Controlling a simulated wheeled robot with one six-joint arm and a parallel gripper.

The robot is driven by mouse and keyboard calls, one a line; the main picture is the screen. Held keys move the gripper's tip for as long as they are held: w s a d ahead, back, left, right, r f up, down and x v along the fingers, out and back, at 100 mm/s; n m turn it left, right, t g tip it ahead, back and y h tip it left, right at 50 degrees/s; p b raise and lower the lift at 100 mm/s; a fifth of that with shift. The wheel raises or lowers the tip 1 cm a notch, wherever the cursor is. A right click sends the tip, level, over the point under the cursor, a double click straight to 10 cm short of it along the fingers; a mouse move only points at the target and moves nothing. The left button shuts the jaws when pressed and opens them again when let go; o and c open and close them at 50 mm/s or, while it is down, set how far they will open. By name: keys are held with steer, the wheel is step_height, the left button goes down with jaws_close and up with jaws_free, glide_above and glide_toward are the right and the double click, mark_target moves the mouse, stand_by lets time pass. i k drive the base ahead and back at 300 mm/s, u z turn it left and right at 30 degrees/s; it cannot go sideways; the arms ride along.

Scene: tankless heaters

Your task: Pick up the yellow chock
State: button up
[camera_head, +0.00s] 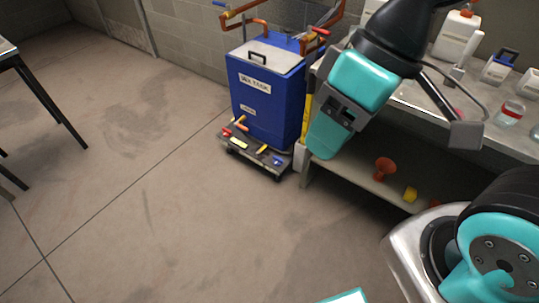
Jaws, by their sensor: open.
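A small yellow block (410,194) lies on the lower shelf beside an orange-red funnel-like object. A smaller yellow piece (262,149) lies on the cart's base, among red, orange and blue pieces. I cannot tell from shape alone which is the chock. My gripper (396,140) hangs at the upper right, in front of the shelf unit, teal and dark grey. It is open, and I see nothing held in it. It appears above the yellow block in the picture, apart from it. My arm hides part of the shelf unit.
A blue cart (265,100) with orange handles stands against the wall. The shelf unit (345,172) holds jugs and containers on top; the orange-red funnel-like object (384,167) is below. A dark-legged table (50,105) stands at far left. The floor (150,215) between is clear.

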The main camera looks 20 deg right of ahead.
mark_target(410, 195)
steer(key=z, duration=1.55)
steer(key=k, duration=0.5)
steer(key=u, duration=0.65)
steer(key=i, duration=0.75)
steer(key=z, duration=0.3)
